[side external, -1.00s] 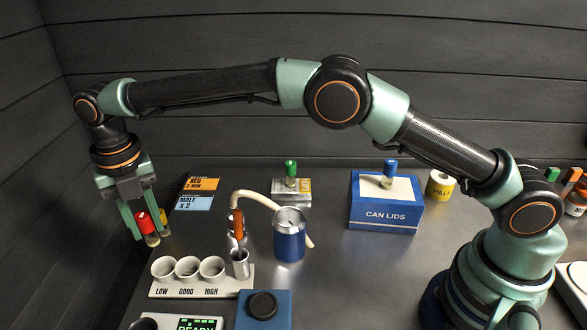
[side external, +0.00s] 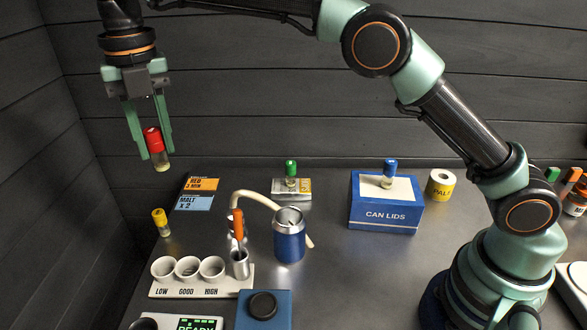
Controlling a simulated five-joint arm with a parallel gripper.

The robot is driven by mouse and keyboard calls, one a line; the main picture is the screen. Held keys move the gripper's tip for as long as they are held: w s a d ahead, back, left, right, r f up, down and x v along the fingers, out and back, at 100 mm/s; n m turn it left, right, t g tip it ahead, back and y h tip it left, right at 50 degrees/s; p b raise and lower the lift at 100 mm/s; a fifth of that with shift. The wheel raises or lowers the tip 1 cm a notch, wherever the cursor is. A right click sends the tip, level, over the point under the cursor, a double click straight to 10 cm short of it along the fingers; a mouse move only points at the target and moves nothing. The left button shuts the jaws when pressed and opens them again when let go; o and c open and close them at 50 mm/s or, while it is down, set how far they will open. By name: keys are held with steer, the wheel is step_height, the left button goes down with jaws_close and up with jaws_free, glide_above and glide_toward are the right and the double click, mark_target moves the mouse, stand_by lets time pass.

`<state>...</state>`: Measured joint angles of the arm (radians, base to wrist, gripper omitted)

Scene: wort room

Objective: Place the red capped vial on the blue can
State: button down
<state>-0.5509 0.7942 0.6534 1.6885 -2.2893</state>
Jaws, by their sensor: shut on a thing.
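The red capped vial (side external: 155,147) hangs upright between the fingers of my gripper (side external: 152,148), high above the left side of the table. My gripper is shut on its red cap, and the clear lower part with pale contents shows below. The blue can (side external: 290,240) stands upright on the table near the middle, with a silvery top. It is to the right of my gripper and lower, well apart from the vial. A thin grey piece shows at the can's top; I cannot tell what it is.
A yellow capped vial (side external: 160,222) stands at the left. A cream hose (side external: 262,200) curves behind the can. A blue CAN LIDS box (side external: 385,212) bears a blue capped vial (side external: 389,174).

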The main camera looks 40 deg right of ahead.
steer(key=s+d+r+m, duration=0.2)
steer(key=s+d+r, duration=0.35)
steer(key=d, duration=0.35)
steer(key=r+m, duration=0.1)
steer(key=m, duration=0.1)
glide_above(289, 217)
step_height(289, 217, down, 20)
steer(key=shift+r, duration=0.25)
steer(key=shift+f, duration=0.1)
steer(key=c, duration=0.6)
jaws_free()
